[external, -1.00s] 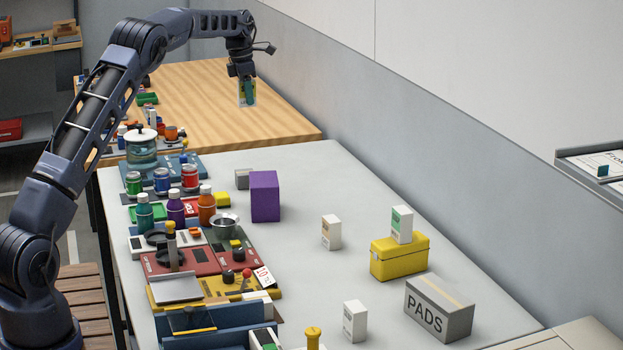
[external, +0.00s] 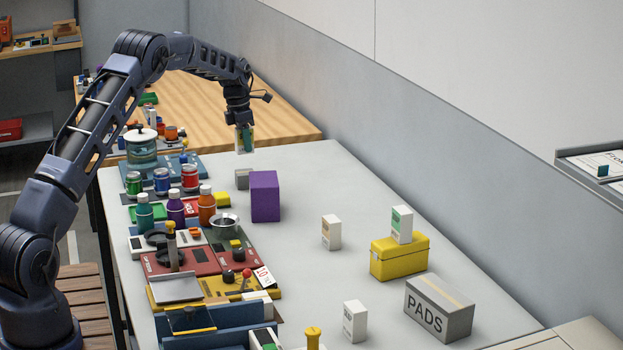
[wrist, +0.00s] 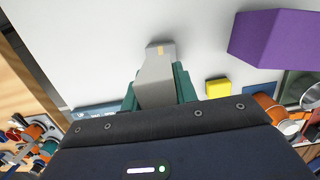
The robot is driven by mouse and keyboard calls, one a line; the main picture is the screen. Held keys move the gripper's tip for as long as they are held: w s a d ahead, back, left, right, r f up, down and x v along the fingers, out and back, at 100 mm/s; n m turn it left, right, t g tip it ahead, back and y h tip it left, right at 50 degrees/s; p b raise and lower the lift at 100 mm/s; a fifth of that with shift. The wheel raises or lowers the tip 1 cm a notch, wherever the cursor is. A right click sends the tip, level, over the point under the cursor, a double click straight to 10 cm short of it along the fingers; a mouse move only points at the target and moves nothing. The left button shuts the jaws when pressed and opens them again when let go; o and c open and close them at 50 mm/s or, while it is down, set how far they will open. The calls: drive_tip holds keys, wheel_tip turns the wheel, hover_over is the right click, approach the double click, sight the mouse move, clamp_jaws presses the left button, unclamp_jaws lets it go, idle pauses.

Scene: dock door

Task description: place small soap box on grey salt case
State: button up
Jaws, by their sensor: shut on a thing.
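My gripper (external: 243,136) is shut on a small pale box (external: 245,146), which hangs upright from the fingers over the far end of the grey table; its label is too small to read. In the wrist view the same box (wrist: 156,88) sits between the teal fingers (wrist: 158,92). A small grey case (external: 241,179) stands on the table to the left of a purple box, below the held box in the external view.
The purple box (external: 265,196) stands close beside the grey case. Jars, bottles and equipment crowd the table's left side. White cartons (external: 331,232), a yellow case (external: 399,259) and a grey box marked PADS (external: 438,308) stand nearer.

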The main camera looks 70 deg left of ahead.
sight(246, 172)
drive_tip(key=shift+f, duration=2.8)
drive_tip(key=shift+f, duration=0.15)
drive_tip(key=o, duration=1)
drive_tip(key=shift+o, duration=0.2)
